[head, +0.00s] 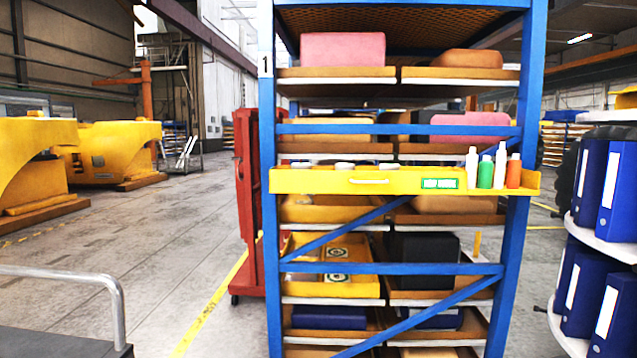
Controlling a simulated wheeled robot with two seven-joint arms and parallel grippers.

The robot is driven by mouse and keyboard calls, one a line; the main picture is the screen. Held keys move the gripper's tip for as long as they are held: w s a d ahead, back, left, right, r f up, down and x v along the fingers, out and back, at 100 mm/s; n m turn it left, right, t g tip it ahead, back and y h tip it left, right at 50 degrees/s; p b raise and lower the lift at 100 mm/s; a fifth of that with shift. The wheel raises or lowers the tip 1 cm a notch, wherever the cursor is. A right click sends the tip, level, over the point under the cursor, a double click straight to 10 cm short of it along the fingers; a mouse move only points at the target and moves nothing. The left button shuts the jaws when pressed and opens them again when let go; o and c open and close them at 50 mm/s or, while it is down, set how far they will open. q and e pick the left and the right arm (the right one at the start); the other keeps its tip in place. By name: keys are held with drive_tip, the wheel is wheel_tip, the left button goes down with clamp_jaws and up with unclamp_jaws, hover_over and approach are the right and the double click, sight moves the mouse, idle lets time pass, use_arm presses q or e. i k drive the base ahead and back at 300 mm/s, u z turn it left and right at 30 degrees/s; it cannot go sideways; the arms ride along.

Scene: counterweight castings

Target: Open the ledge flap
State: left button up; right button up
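A yellow ledge (310,181) runs across the front of a blue rack (269,130) at about mid-height. Its front face carries a pale bar handle (369,181) and a green label (439,183). This front face looks upright; I cannot make out a hinge or a separate flap edge. White, green and orange bottles (485,173) stand upright at the ledge's right end. Three small pale round things (344,165) show above its left part. Neither of my grippers is in view.
The rack shelves hold pink (342,49), tan and dark blocks. A red wheeled frame (246,200) stands at the rack's left. Round white shelves with blue binders (617,190) are close on the right. A grey railing (70,272) is at lower left. Floor between is clear.

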sight(329, 182)
drive_tip(key=i, duration=1.8)
drive_tip(key=z, duration=0.8)
